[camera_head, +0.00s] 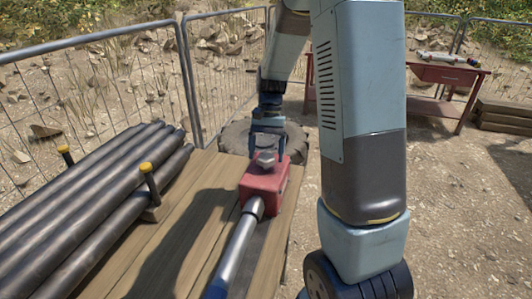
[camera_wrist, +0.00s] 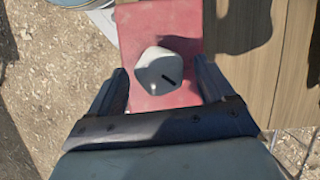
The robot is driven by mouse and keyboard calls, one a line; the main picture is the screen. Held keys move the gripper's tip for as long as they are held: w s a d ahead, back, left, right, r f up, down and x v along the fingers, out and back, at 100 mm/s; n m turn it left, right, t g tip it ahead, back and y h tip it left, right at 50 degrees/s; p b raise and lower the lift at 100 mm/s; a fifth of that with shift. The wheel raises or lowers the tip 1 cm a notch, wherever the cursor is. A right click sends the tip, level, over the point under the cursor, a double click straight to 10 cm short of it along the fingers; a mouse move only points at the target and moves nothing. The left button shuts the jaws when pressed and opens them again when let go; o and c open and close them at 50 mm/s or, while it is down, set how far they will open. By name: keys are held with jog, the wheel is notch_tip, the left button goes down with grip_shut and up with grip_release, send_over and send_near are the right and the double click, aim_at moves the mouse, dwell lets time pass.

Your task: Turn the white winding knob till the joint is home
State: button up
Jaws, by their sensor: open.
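The white winding knob (camera_wrist: 158,70) sits on top of a red box (camera_wrist: 135,28) and has a dark slot mark on its face. In the head view the knob (camera_head: 265,158) shows small and greyish on the red box (camera_head: 262,185), just under my gripper (camera_head: 267,140). In the wrist view my gripper (camera_wrist: 160,92) is open, with one finger on each side of the knob and a gap visible at both sides. A silver rod (camera_head: 238,245) runs from the near face of the box, with a blue part at its near end. The joint inside is not visible.
The box rests on a wooden plank deck (camera_head: 180,225). Several dark pipes (camera_head: 95,190) lie at left, beside yellow-capped posts (camera_head: 147,170). A wire fence (camera_head: 100,85) stands behind. A red table (camera_head: 448,78) and stacked timber (camera_head: 505,115) stand at the far right.

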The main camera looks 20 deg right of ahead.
jog(key=v, duration=1.3)
jog(key=shift+r, duration=0.25)
